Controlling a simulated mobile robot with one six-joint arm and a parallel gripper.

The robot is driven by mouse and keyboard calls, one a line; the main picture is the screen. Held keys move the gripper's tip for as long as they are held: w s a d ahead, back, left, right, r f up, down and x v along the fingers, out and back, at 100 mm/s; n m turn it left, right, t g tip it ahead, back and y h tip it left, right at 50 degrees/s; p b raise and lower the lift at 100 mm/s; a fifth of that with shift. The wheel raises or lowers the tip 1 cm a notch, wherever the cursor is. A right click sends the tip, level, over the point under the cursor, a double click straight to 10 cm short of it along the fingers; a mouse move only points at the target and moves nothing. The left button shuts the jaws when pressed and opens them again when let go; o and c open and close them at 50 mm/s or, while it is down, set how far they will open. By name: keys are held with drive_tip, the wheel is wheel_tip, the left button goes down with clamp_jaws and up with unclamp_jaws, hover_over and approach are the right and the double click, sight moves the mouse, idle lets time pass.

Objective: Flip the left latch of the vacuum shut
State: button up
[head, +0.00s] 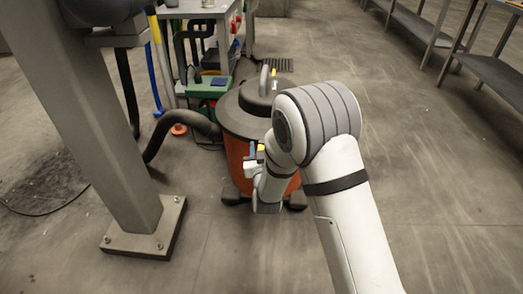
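The vacuum (234,152) stands on the floor in the middle of the head view. It has an orange-red drum, a dark grey lid (231,116) with a handle on top, and dark feet. My arm reaches in front of it and covers its right side. My gripper (253,160) is small in view, close to the front of the drum. I cannot tell if it touches the drum or whether its fingers are open. Small blue and yellow parts show beside it. I cannot make out the left latch or its position.
A dark hose (178,120) runs from the vacuum's left side. A grey steel post (100,110) with a bolted foot plate stands at left. A green box (208,88) and a workbench (200,9) are behind. Shelving (485,70) stands at upper right. The right floor is clear.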

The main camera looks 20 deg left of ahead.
drive_tip(key=shift+w+a, duration=0.1)
drive_tip(key=shift+w, duration=0.1)
drive_tip(key=shift+c, duration=0.3)
clamp_jaws()
